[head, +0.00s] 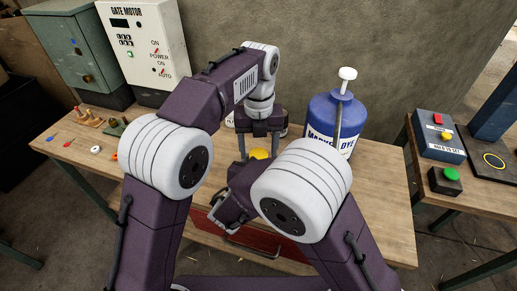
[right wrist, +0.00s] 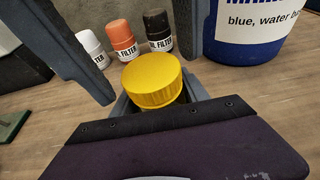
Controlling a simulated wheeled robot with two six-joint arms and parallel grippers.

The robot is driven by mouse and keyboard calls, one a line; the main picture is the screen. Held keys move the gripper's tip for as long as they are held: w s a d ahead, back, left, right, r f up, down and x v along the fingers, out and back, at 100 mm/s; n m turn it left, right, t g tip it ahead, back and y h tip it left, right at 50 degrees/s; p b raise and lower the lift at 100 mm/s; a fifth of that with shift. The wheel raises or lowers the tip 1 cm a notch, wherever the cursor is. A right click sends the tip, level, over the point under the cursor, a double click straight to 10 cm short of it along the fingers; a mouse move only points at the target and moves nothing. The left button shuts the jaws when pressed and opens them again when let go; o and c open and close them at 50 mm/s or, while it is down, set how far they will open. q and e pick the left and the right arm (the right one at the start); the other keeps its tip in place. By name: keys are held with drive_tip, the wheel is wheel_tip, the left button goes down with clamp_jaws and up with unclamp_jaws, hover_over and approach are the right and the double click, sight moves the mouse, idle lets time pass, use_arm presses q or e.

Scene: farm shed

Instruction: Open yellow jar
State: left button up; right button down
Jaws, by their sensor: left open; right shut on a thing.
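The yellow jar (right wrist: 152,82) stands on the wooden workbench, its ribbed yellow lid on top; its body is mostly hidden. In the head view only a bit of its yellow top (head: 259,154) shows. My right gripper (right wrist: 160,100) is shut on the jar below the lid, from the near side. My left gripper (head: 258,147) points down from above and is open, its fingers apart on either side of the lid.
White (right wrist: 92,48), orange (right wrist: 123,42) and black (right wrist: 158,34) filter containers stand behind the jar. A blue marker dye jug (head: 337,125) with a white pump stands to the right. A gate motor box (head: 146,50) stands at the back left.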

use_arm(q)
drive_tip(key=shift+f, duration=0.35)
clamp_jaws()
drive_tip(key=n, duration=0.3)
drive_tip(key=shift+n, duration=0.3)
drive_tip(key=shift+o, duration=0.5)
unclamp_jaws()
